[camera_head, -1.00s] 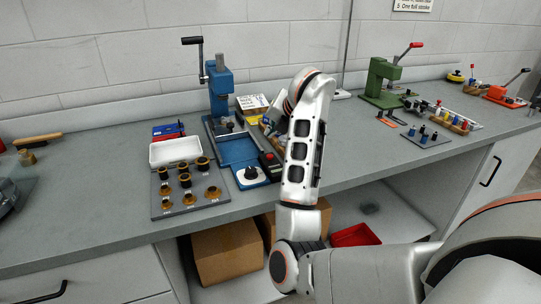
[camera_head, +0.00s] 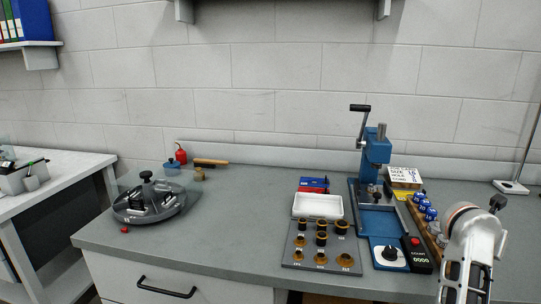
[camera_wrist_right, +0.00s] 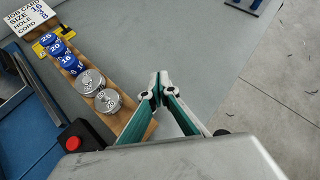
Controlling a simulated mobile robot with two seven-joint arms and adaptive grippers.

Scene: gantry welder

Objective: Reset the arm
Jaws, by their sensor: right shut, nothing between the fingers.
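My right arm (camera_head: 470,250) shows at the lower right of the head view, bent in front of the bench's front edge. My right gripper (camera_wrist_right: 158,80), with dark green fingers, is shut and empty in the right wrist view. Its tips are just right of a wooden rack (camera_wrist_right: 139,123) holding blue numbered pieces (camera_wrist_right: 58,54) and silver round weights (camera_wrist_right: 99,90). Whether the tips touch anything is hard to tell, but nothing sits between them. In the head view the gripper is mostly hidden by the arm. My left gripper is not in view.
The blue lever press (camera_head: 376,150) stands on the bench behind a counter box (camera_head: 416,262). A white tray (camera_head: 318,206) and a plate of brass-and-black parts (camera_head: 321,259) lie left of it. A round grey fixture (camera_head: 150,200) is farther left. Bench between is clear.

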